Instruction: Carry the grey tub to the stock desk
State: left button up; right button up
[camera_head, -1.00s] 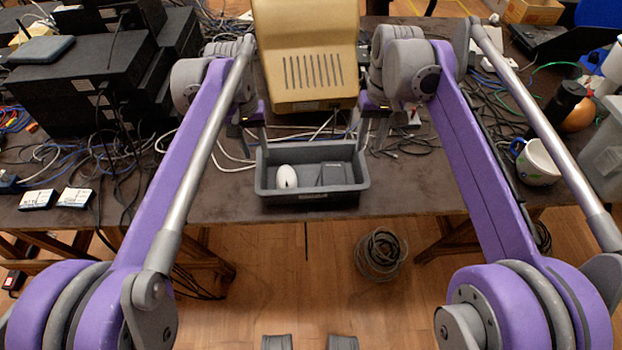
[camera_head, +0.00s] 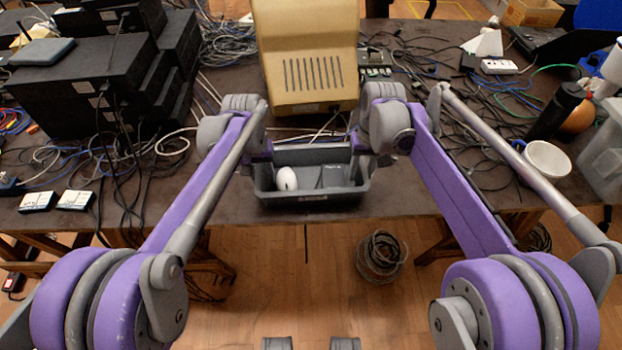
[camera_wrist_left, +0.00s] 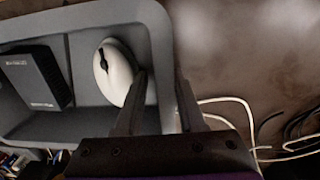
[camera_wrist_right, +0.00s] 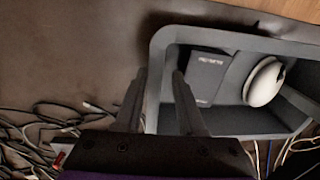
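The grey tub (camera_head: 310,199) stands on a dark cluttered table (camera_head: 420,195), near its front edge. A white mouse (camera_head: 287,179) and a dark box (camera_head: 334,176) lie inside it. My left gripper (camera_wrist_left: 160,100) is at the tub's left wall, open, with one finger inside and one outside. My right gripper (camera_wrist_right: 157,103) is open in the same way across the right wall. The fingers look apart from the walls. In the head view my wrists largely hide the fingers. I cannot tell which surface is the stock desk.
A beige device (camera_head: 307,60) stands just behind the tub. Black equipment boxes (camera_head: 85,85) are stacked at left. Loose cables lie around, with a white mug (camera_head: 547,159) and a dark bottle (camera_head: 556,110) at right. A cable coil (camera_head: 381,258) lies on the floor in front.

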pick_arm(q)
jog(key=shift+f, duration=0.2)
pick_arm(e)
jog(key=shift+f, duration=0.2)
pick_arm(q)
grip_shut()
pick_arm(e)
grip_shut()
dwell(1.0)
